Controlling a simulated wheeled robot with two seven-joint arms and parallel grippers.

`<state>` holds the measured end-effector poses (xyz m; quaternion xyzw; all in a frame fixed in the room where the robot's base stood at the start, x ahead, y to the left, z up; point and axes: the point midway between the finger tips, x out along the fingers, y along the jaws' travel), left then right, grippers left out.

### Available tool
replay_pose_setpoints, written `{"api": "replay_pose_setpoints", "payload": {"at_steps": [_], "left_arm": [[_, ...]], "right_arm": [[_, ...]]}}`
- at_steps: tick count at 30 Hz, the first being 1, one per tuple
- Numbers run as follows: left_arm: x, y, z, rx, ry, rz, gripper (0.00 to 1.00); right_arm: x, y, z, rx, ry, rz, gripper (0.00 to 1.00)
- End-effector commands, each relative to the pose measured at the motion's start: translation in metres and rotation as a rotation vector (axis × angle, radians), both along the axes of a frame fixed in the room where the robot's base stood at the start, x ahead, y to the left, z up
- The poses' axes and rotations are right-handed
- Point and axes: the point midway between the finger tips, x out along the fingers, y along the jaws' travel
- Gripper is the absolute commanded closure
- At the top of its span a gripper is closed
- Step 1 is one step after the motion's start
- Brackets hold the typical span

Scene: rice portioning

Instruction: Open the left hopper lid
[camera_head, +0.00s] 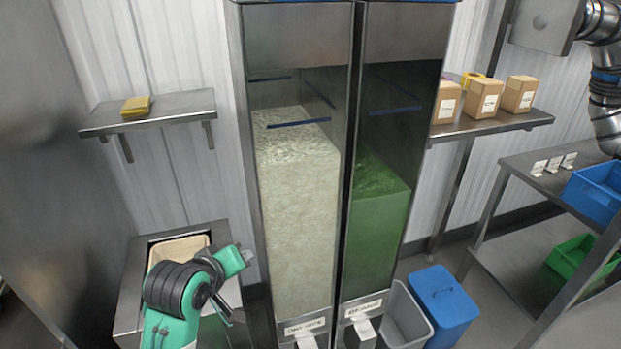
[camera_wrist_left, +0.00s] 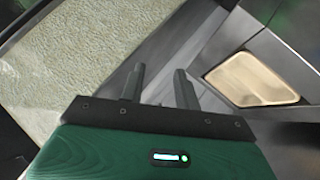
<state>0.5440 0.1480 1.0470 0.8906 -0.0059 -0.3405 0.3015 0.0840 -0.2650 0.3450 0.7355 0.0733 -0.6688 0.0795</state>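The left hopper (camera_head: 298,200) is a tall clear-fronted metal bin with whitish grain inside, and the grain also shows in the left wrist view (camera_wrist_left: 85,50). A blue edge (camera_head: 295,1) runs along its top and is cut by the frame, so the lid's state cannot be told. The right hopper (camera_head: 378,215) stands beside it and holds green contents. My left gripper (camera_wrist_left: 158,86) has its two dark fingers apart with nothing between them. In the head view my green left arm is low, to the left of the left hopper. My right gripper is not in view.
A wall shelf (camera_head: 165,116) with a yellow item (camera_head: 135,106) is at left. A metal stand with a beige tray (camera_head: 180,248) lies behind my left arm. Boxes (camera_head: 486,97) sit on the right shelf. A grey bin (camera_head: 405,318) and a blue bin (camera_head: 444,306) stand below.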

Motion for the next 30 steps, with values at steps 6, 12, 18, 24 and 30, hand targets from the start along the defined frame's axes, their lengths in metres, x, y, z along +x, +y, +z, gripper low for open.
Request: {"api": "replay_pose_setpoints", "payload": {"at_steps": [6,12,18,24,30], "left_arm": [[0.012,-0.023,0.143,-0.253,-0.181,0.066,0.67],[0.003,-0.045,0.255,-0.484,-0.304,0.077,0.67],[-0.018,-0.067,0.354,-0.698,-0.393,0.049,0.67],[-0.044,-0.083,0.42,-0.846,-0.437,0.007,0.67],[-0.056,-0.09,0.444,-0.906,-0.448,-0.011,0.67]], "right_arm": [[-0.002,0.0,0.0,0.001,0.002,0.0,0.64],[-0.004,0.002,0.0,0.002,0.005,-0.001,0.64],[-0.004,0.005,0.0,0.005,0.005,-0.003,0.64],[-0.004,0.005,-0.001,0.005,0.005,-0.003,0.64],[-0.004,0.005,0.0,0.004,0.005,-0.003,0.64]]}}
